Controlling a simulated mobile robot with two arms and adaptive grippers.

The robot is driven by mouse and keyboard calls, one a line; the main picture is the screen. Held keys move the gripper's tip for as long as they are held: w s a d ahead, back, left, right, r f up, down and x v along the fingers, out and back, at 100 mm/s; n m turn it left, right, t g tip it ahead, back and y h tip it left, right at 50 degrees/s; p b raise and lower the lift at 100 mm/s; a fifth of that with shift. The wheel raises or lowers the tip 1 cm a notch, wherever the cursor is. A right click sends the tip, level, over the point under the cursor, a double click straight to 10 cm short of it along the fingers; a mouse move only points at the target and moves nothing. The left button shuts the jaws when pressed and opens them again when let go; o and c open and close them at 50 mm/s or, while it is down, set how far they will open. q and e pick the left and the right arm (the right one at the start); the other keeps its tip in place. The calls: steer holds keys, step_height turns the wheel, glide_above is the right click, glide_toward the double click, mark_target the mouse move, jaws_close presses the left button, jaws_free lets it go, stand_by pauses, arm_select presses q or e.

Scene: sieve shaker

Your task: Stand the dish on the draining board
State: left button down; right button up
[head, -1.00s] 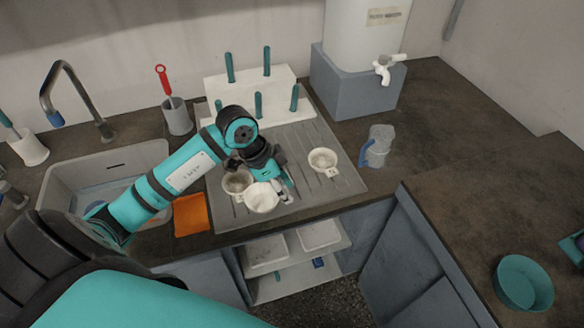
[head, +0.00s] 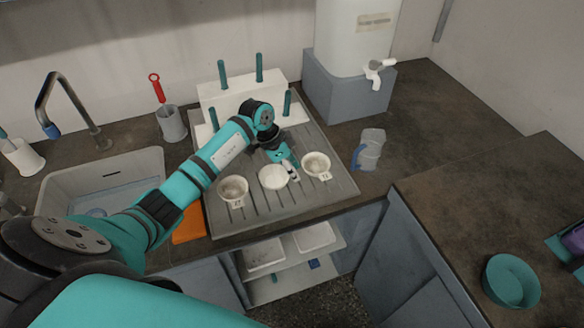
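The draining board (head: 335,192) is a grey ribbed surface right of the sink. A round white dish (head: 271,178) is at its middle, between two white handled cups or dishes with greyish insides, one at left (head: 233,188) and one at right (head: 316,164). My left gripper (head: 291,169) is at the dish's right rim and appears shut on it. The gripper hides part of the rim. I cannot tell whether the dish touches the board. My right gripper is not in view.
The sink (head: 140,160) and an orange cloth (head: 188,225) are left. A clear jug (head: 370,150) and a water container (head: 357,35) are right. The board's front strip is clear.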

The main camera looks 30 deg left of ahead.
mark_target(276, 177)
arm_select(q)
steer(key=c, duration=0.9)
jaws_free()
steer(key=shift+f, duration=0.15)
steer(key=shift+c, duration=0.2)
steer(key=b+v, duration=0.1)
steer(key=v, duration=1.1)
steer(key=shift+d, duration=0.15)
